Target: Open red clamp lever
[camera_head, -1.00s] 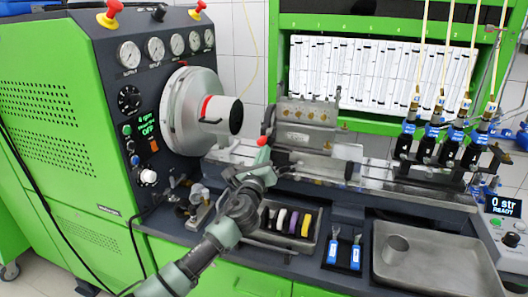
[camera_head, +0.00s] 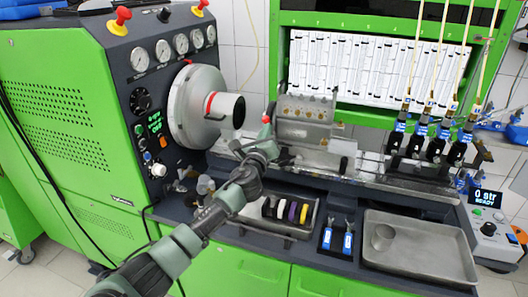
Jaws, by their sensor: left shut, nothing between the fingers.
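The red-tipped clamp lever (camera_head: 266,119) shows as a small red knob at the left end of the grey pump block (camera_head: 305,125). My left arm comes in from the lower left. My left gripper (camera_head: 265,145) is shut and empty, just below the red knob at the front of the pump mount. It hides the lower part of the lever; I cannot tell whether it touches it. My right gripper is not in view.
The drive chuck (camera_head: 200,108) with its white cylinder juts out left of the pump. In front are a tray of coloured rings (camera_head: 285,228), blue-labelled tools (camera_head: 338,240) and a metal tray (camera_head: 420,250) with a cup. Blue injectors (camera_head: 430,140) stand right.

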